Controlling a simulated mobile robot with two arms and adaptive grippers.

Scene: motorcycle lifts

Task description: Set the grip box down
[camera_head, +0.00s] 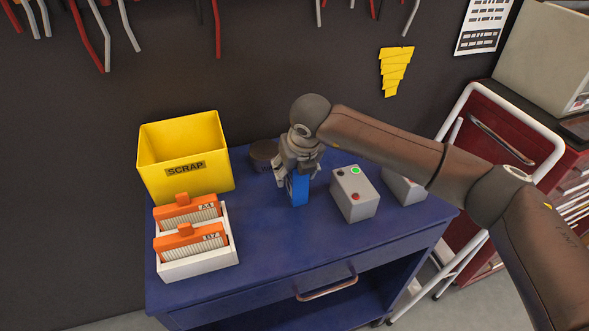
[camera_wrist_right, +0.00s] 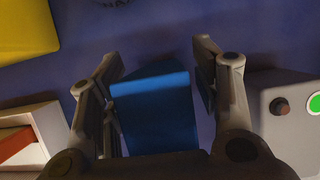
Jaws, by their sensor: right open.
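The blue grip box (camera_head: 299,188) stands upright on the blue cart top (camera_head: 270,241), near its middle. My right gripper (camera_head: 297,168) is above it, pointing down, with its fingers around the upper part of the box. In the right wrist view the blue box (camera_wrist_right: 154,112) sits between the open fingers (camera_wrist_right: 157,80), with a visible gap on the right side. The gap on the left looks smaller, and I cannot tell if that finger touches. My left gripper is not in view.
Left of the box are a yellow SCRAP bin (camera_head: 186,187) and a white tray (camera_head: 199,268) with orange-handled pieces. A grey button box (camera_head: 355,204) stands close on the right, another grey box (camera_head: 404,188) beyond. A dark round object (camera_head: 264,154) is behind. The cart's front is clear.

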